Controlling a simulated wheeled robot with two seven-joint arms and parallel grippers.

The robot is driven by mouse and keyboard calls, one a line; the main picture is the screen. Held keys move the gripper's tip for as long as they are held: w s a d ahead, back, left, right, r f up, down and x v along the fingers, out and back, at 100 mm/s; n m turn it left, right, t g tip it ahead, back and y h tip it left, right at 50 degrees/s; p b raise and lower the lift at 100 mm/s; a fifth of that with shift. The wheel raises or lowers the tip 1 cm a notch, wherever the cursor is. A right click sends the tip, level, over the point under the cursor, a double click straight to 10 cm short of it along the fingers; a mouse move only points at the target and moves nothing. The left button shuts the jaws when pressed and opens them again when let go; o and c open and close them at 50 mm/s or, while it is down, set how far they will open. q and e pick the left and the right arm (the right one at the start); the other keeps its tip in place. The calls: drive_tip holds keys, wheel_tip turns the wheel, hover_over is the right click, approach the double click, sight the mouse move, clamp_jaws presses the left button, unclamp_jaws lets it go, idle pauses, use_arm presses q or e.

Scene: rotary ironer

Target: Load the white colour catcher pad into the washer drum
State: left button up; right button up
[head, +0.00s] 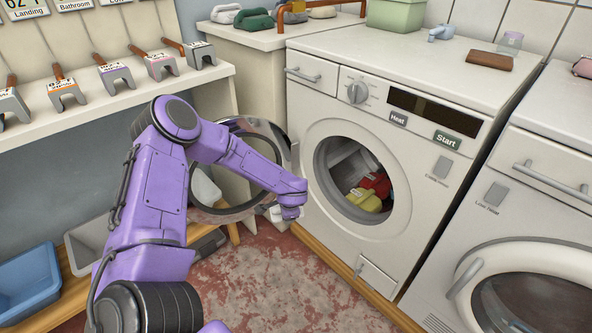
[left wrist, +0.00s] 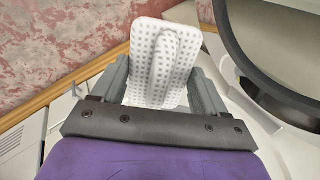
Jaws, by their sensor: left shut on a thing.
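The white colour catcher pad (left wrist: 145,78), dotted with a raised ridge along its middle, is between the fingers of my left gripper (left wrist: 160,88) in the left wrist view. The gripper is shut on it. In the head view my left gripper (head: 286,213) hangs in front of the washer (head: 318,240), low and left of the drum opening; the pad is too small to make out clearly there. The washer drum (head: 335,190) is open and holds a red item (head: 377,184) and a yellow item (head: 363,200). My right gripper is not in view.
The round washer door (head: 240,212) is swung open to the left, behind my left arm. A second machine (head: 535,185) with a shut door stands at the right. A blue bin (head: 28,285) is at the lower left. The floor before the washer is clear.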

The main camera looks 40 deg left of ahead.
use_arm(q)
drive_tip(key=shift+s+a+f+m+t, duration=0.1)
drive_tip(key=shift+a+f+m+t, duration=0.15)
drive_tip(key=shift+m, duration=0.3)
drive_tip(key=shift+a+f+m+t, duration=0.2)
drive_tip(key=shift+m+t, duration=0.15)
drive_tip(key=shift+m, duration=0.2)
drive_tip(key=shift+s+d+f+m+t+h, duration=0.1)
drive_tip(key=shift+f+m+t+h, duration=0.25)
drive_tip(key=shift+m, duration=0.35)
drive_tip(key=s+d+f+m+t+h, duration=0.3)
drive_tip(key=d+f+m+t+h, duration=0.15)
drive_tip(key=d+m, duration=0.4)
drive_tip(key=shift+t, duration=0.5)
drive_tip(key=w+d+b, duration=0.1)
drive_tip(key=w+b, duration=0.6)
drive_tip(key=w, duration=0.4)
drive_tip(key=w+b, duration=0.8)
drive_tip(key=w, duration=0.3)
drive_tip(key=w+d+b, duration=0.1)
drive_tip(key=w+b, duration=0.6)
drive_tip(key=w, duration=0.4)
drive_tip(key=shift+w+d+r, duration=0.1)
drive_tip(key=shift+d+r, duration=0.05)
drive_tip(key=shift+d, duration=0.15)
drive_tip(key=shift+w+r+b, duration=0.2)
drive_tip(key=shift+w+b, duration=0.4)
drive_tip(key=shift+b, duration=0.25)
drive_tip(key=shift+r, duration=0.15)
